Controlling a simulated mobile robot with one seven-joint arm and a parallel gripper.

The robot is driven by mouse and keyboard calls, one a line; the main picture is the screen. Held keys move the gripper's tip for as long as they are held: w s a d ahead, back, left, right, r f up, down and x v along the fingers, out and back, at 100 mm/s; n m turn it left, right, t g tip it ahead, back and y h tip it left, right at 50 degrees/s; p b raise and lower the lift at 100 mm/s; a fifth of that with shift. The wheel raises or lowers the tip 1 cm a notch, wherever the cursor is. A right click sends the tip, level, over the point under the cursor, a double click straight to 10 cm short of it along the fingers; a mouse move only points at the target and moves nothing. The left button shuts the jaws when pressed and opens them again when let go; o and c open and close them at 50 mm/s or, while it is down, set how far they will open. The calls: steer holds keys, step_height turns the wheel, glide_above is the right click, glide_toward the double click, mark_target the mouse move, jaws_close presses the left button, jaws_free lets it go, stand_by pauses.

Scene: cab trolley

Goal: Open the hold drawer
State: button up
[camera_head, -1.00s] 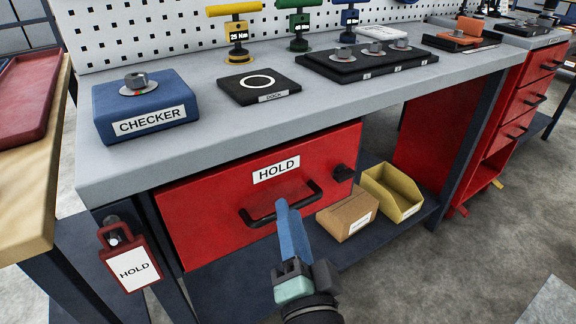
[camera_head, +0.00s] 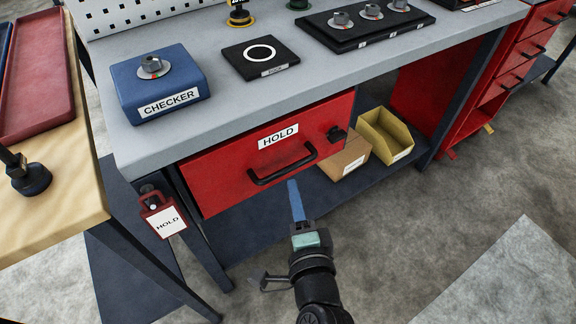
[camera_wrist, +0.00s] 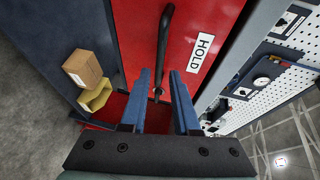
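The red hold drawer (camera_head: 230,174) sits under the grey workbench and looks shut. It has a white HOLD label (camera_head: 278,136) and a black bar handle (camera_head: 283,174). My gripper (camera_head: 293,183) has blue fingers and is just in front of and below the handle in the head view. In the wrist view the fingers (camera_wrist: 166,72) are apart, with the handle (camera_wrist: 164,40) running between and beyond their tips. I see no finger closed on it.
A red HOLD tag (camera_head: 162,216) hangs by the left bench leg. A cardboard box (camera_head: 345,158) and a yellow bin (camera_head: 386,136) stand on the lower shelf, right of the drawer. A wooden table (camera_head: 60,205) is at left.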

mark_target(288, 167)
steer(key=b+x, duration=0.1)
steer(key=x, duration=0.7)
steer(key=shift+w, duration=0.1)
steer(key=shift+c, duration=0.2)
jaws_close()
stand_by(1.1)
